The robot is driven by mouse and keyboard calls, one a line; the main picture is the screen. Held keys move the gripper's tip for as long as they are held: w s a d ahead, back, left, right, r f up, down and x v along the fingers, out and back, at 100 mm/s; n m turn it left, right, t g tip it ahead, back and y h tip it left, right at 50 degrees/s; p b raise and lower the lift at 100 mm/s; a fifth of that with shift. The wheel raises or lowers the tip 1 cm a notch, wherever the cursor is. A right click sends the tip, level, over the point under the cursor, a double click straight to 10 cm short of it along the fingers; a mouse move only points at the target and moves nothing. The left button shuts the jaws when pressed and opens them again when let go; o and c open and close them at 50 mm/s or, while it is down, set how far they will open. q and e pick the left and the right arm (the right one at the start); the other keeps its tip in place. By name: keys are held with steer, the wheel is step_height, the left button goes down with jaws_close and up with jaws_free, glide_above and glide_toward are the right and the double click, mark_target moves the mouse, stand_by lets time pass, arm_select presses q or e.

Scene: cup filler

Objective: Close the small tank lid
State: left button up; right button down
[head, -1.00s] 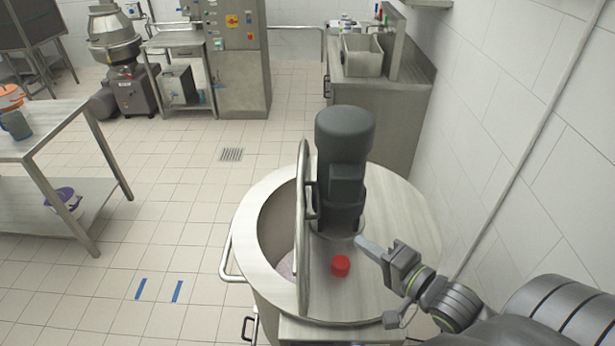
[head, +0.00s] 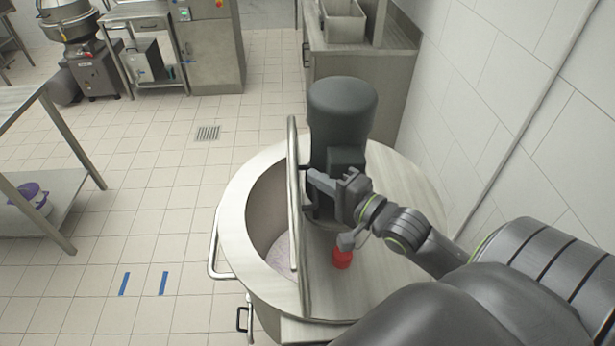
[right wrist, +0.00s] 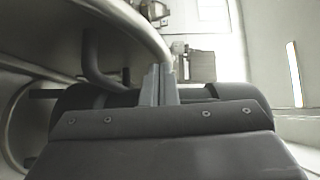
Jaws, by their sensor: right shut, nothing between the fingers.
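The small tank lid (head: 293,225) stands upright, edge-on, on top of the round steel tank (head: 240,225), leaving the left part of the tank open. A dark handle (head: 306,186) is on the lid's right face. My right gripper (head: 314,178) is shut and empty, between the lid and the dark motor, close to the handle. In the right wrist view, its closed fingers (right wrist: 158,86) point forward beside the curved dark handle (right wrist: 95,65). I cannot tell whether they touch the lid. My left gripper is not in view.
The dark motor (head: 341,125) stands on the fixed tank top just behind my right gripper. A red cap (head: 342,259) is below my right wrist. A tiled wall (head: 510,110) bounds the right side. Open floor (head: 160,200) lies left of the tank.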

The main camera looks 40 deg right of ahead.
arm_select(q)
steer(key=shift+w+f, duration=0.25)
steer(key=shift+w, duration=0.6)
arm_select(e)
steer(key=x, duration=0.3)
steer(key=shift+a+r, duration=0.1)
steer(key=shift+w, duration=0.1)
